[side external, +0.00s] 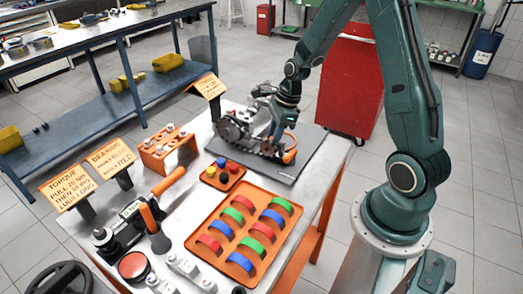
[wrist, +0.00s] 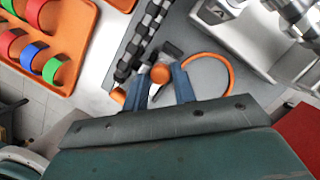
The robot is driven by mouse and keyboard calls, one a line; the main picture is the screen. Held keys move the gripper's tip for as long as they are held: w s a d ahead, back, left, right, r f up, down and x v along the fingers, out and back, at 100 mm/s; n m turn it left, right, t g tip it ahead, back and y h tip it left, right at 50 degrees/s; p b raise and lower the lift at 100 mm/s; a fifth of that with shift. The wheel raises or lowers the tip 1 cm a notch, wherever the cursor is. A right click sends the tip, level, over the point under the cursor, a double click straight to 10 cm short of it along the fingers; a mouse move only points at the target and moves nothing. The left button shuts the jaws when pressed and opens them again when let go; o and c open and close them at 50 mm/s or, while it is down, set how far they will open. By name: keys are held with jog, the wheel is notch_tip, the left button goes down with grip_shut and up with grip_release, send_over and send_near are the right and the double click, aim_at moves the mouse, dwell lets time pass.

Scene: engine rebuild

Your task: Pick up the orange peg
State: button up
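My gripper (wrist: 159,76) reaches down over the dark mat, its two blue-grey fingers spread apart in the wrist view. A round orange end (wrist: 160,73), which may be the orange peg, shows between the fingertips; I cannot see a clear grip on it. A second small orange piece (wrist: 118,95) lies just left of the left finger. An orange loop (wrist: 223,66) curves out beside the right finger. In the side view my gripper (side external: 280,128) is low beside the metal engine assembly (side external: 236,130), and the peg cannot be made out clearly.
An orange tray (side external: 196,258) with several red, green and blue half-rings is in front. A small orange block (side external: 211,181) with coloured pegs and an orange rack (side external: 168,158) stand left of the mat (side external: 300,167). A dark toothed shaft (wrist: 141,38) lies close to the fingers.

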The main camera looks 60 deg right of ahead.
grip_shut()
jog(key=shift+r, duration=0.15)
notch_tip(320, 180, up, 20)
dwell(0.9)
jog(key=shift+a, duration=0.1)
dwell(0.5)
